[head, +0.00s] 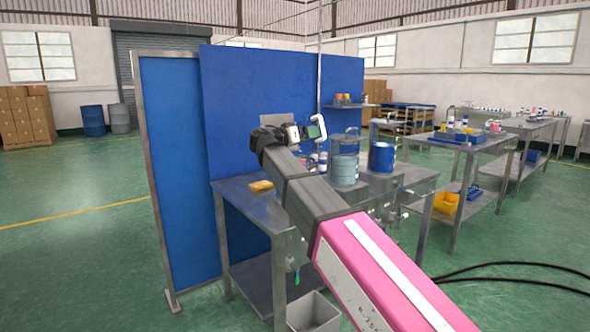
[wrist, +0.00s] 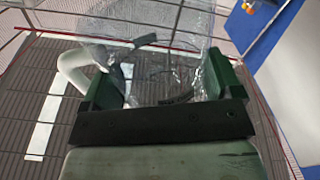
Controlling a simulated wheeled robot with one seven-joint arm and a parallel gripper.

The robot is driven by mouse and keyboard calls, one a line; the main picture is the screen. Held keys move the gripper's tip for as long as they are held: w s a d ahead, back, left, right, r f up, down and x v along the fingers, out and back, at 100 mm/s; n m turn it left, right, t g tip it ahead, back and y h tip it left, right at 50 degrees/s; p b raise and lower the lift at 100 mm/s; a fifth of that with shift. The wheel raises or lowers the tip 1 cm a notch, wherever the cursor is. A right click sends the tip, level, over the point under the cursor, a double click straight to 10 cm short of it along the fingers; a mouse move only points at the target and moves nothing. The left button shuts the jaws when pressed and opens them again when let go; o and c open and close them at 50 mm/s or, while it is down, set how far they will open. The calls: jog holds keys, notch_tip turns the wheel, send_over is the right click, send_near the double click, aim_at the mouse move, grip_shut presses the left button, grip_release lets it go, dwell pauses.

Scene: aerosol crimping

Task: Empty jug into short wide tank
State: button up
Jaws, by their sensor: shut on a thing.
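My gripper (head: 313,131) is above the steel table, at the far end of my arm. In the wrist view its two green fingers (wrist: 157,78) are shut on a clear jug (wrist: 150,28), which fills the top of that view. A curved white part (wrist: 74,66) shows by the left finger. Its contents and exact tilt cannot be made out. A grey-blue tank (head: 344,170) stands on the table, right of and below my gripper. A dark blue tank (head: 382,157) stands to its right. I cannot tell which tank is the short wide one.
The steel table (head: 238,192) carries a yellow item (head: 261,186) at its left. A blue partition (head: 262,110) rises behind it. A grey bin (head: 314,312) stands on the floor below. Another bench (head: 476,153) holds small items at right.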

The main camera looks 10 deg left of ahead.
aim_at(303, 124)
dwell(0.3)
jog(key=shift+w+a+f+m, duration=0.3)
jog(key=shift+f+m, duration=0.05)
jog(key=shift+m, duration=0.6)
jog(key=shift+w+a+f+m, duration=0.25)
jog(key=shift+a+f+m, duration=0.05)
jog(key=shift+m, duration=0.65)
jog(key=shift+r, duration=0.1)
jog(key=shift+r, duration=2.4)
jog(key=shift+s, duration=0.15)
